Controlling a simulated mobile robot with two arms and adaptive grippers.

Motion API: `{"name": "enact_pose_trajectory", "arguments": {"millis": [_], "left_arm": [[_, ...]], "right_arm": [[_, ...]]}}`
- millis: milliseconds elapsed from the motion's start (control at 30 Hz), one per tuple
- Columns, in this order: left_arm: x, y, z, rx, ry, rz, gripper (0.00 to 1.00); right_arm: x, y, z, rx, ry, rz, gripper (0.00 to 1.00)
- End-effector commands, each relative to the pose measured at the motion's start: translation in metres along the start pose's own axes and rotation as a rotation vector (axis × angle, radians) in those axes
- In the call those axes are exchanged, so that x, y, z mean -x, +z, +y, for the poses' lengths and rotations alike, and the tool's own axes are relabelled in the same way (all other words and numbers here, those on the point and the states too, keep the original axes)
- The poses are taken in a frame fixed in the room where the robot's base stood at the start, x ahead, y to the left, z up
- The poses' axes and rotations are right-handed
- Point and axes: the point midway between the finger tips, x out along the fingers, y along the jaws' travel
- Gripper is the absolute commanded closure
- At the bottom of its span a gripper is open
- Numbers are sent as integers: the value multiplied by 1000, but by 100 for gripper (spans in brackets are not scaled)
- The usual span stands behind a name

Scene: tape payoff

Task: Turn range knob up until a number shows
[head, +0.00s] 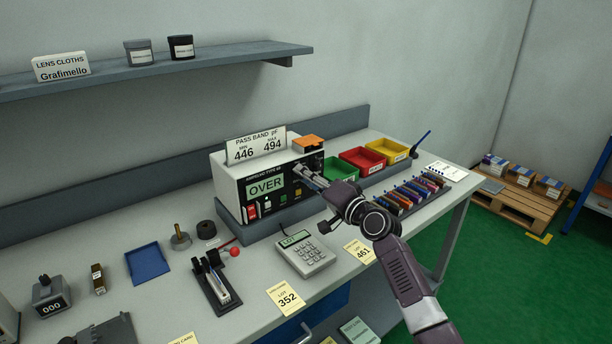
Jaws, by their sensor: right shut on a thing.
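The meter (230,189) is a white box with a dark front panel on the bench. Its green display (266,187) reads OVER. Below the display are a red switch and several small coloured buttons. My right gripper (305,175) reaches in from the lower right and is shut at the right part of the meter's front panel. The range knob is hidden behind its fingers, so I cannot see its pointer or setting. My left gripper is not in view.
A card on the meter reads PASS BAND pF, 446 and 494. Green, red (361,160) and yellow bins and a rack of coloured parts (411,194) stand to the right. A keypad device (305,254) and a black holder (214,283) lie in front.

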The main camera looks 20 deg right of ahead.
Motion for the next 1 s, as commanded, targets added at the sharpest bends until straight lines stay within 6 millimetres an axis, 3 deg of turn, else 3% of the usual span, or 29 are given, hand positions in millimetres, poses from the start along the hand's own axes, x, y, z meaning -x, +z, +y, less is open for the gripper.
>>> {"name": "enact_pose_trajectory", "arguments": {"millis": [467, 500, 633, 1000], "left_arm": [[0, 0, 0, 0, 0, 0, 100], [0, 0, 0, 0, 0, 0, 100], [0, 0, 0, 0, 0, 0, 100], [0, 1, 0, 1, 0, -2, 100]], "right_arm": [[0, 0, 0, -15, 0, 1, 100], [0, -1, 0, -15, 0, 1, 76], [0, 0, 0, -14, 1, 1, 62], [4, 0, 1, -13, 1, 0, 61]]}}
